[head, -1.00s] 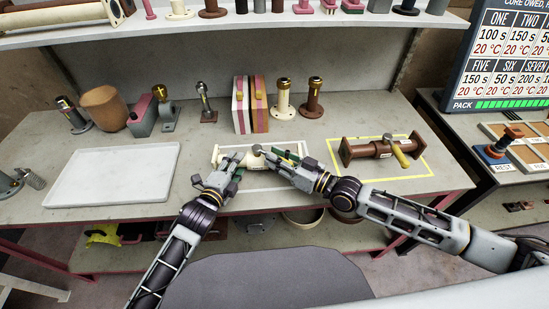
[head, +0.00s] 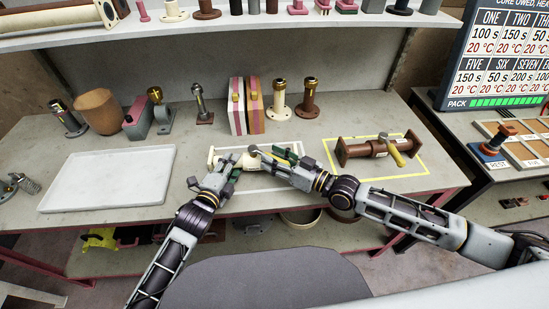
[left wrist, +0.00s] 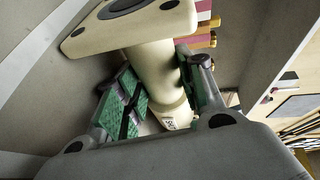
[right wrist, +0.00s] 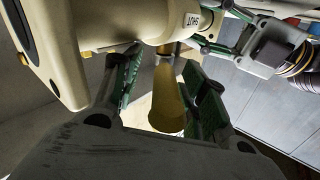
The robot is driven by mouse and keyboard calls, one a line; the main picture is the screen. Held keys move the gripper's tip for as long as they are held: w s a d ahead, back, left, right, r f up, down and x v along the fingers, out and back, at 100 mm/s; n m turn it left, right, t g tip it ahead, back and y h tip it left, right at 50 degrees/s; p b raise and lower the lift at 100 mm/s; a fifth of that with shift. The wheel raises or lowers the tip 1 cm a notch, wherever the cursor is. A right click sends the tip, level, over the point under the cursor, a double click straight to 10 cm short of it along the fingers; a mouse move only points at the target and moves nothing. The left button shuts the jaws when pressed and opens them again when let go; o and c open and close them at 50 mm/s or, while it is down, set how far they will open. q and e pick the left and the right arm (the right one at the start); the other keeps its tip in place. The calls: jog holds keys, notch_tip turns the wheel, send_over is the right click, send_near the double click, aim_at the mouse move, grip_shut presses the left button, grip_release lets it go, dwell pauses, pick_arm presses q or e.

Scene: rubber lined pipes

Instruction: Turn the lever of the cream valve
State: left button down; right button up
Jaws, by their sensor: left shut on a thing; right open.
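The cream valve (head: 211,156) lies inside the white outlined area at the front middle of the bench, partly hidden by my grippers. My left gripper (head: 229,168) is shut on its cream pipe body (left wrist: 155,65), with green pads on both sides, near the flange. My right gripper (head: 282,158) is open. In the right wrist view its green-padded fingers stand on either side of the valve's yellow lever (right wrist: 168,95), with a gap visible. An upside-down label reading SHUT shows on the valve body (right wrist: 135,20) beside the lever.
A brown valve (head: 350,151) with a yellow lever lies in a yellow outline to the right. A white tray (head: 110,180) is at the left. Pipe pieces and striped blocks (head: 238,108) stand behind. A screen (head: 508,60) stands at the far right.

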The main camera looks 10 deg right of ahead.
jog(key=shift+r, duration=0.1)
jog(key=shift+r, duration=4.85)
